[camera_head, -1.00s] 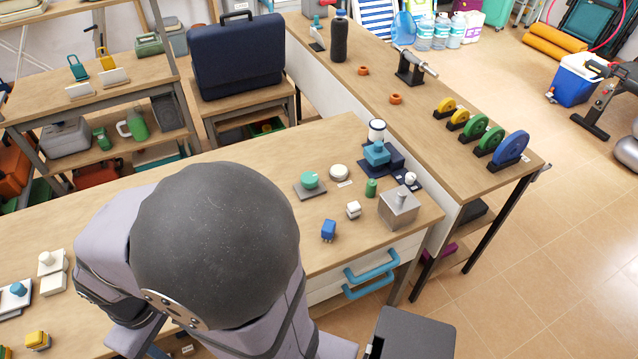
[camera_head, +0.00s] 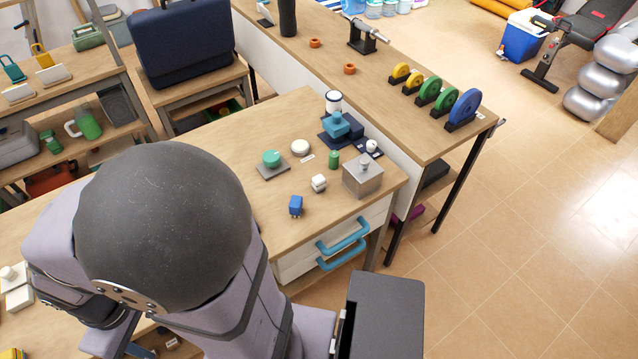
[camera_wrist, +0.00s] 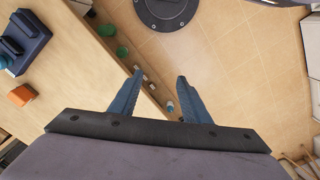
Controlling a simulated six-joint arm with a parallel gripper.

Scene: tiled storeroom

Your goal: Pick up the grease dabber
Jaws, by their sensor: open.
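I cannot tell which object is the grease dabber; nothing in view is clearly it. My gripper (camera_wrist: 160,75) is open, its two blue fingers apart, with nothing held between them. Behind the fingers are a table edge and the tiled floor. My gripper does not show in the head view, where my arm's large dark joint covers part of the workbench (camera_head: 240,222).
A blue device (camera_head: 340,126) and a white disc (camera_head: 300,147) stand farther back on the bench. A side table holds coloured discs on stands (camera_head: 430,91). A dark grey box-like thing (camera_head: 383,312) is before the drawers. An orange block (camera_wrist: 21,95) shows in the wrist view.

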